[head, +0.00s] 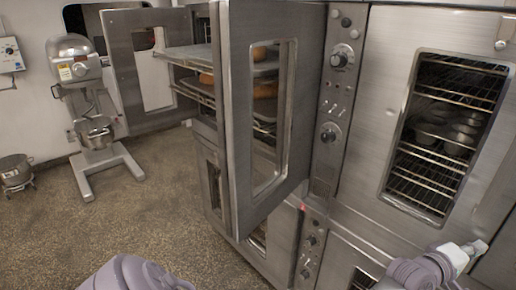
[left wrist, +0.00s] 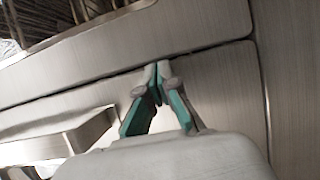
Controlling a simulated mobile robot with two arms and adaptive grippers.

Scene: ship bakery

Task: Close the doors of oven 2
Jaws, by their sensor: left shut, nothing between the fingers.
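An oven with two open upper doors stands in the middle of the head view; I see no number on it. Its left door (head: 118,67) swings out at the far left, and its right door (head: 240,125) stands out towards me, both with window openings. Trays (head: 191,55) with brown baked goods show inside between them. My left gripper (head: 478,247) is at the lower right, in front of the neighbouring closed oven and away from both open doors. In the left wrist view its teal-padded fingers (left wrist: 160,75) are together and empty, near steel panels. My right gripper is out of view.
The neighbouring oven's closed door (head: 385,125) shows racks through its window. A control panel (head: 335,100) with knobs sits between the ovens. A mixer (head: 88,95) and a pot (head: 15,170) stand at left. The speckled floor (head: 130,220) is clear before the open doors.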

